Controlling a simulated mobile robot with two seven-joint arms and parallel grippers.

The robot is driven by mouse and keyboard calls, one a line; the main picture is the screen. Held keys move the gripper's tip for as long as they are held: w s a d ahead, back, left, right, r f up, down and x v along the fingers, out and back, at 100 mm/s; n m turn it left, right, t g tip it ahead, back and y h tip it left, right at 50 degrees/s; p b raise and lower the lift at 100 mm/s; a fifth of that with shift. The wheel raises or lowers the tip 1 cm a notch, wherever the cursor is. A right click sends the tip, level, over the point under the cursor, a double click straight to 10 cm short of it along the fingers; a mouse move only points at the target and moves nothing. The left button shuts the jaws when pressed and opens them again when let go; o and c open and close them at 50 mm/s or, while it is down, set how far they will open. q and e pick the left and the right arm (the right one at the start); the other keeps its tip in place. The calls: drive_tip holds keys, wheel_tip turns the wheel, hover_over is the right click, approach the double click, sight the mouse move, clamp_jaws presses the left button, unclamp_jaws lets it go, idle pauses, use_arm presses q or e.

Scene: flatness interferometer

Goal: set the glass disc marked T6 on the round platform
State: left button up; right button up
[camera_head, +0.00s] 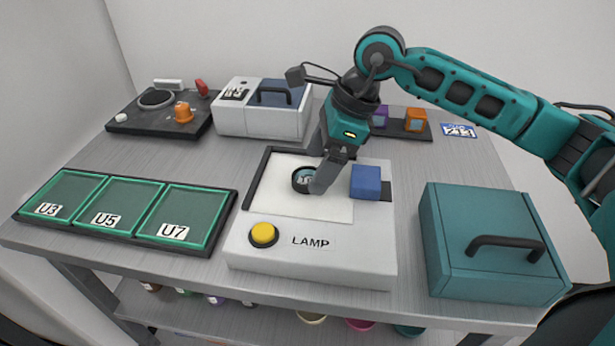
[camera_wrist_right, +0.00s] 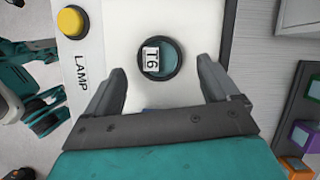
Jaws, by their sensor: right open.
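The glass disc marked T6 (camera_head: 303,179) lies flat on the white top of the lamp unit (camera_head: 245,248), its tealish face inside a dark round rim. In the right wrist view the T6 disc (camera_wrist_right: 166,60) shows its white label clearly. I cannot tell whether the dark rim is the disc's own or the round platform under it. My right gripper (camera_head: 319,164) is open, above and beside the disc. In the right wrist view its fingers (camera_wrist_right: 162,72) stand apart on either side, with nothing between them touching the disc.
A blue block (camera_head: 366,181) stands at the lamp unit's right, a yellow button (camera_head: 263,234) at its front. Green trays U3, U5 and U7 (camera_head: 174,217) lie left. A teal box (camera_head: 490,262) stands right. A grey box (camera_head: 232,121) and a black unit (camera_head: 137,124) stand behind.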

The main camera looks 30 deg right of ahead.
drive_tip(key=shift+x, duration=1.05)
drive_tip(key=c, duration=1.3)
drive_tip(key=shift+o, duration=0.2)
wheel_tip(320, 180, up, 20)
drive_tip(key=p, duration=0.1)
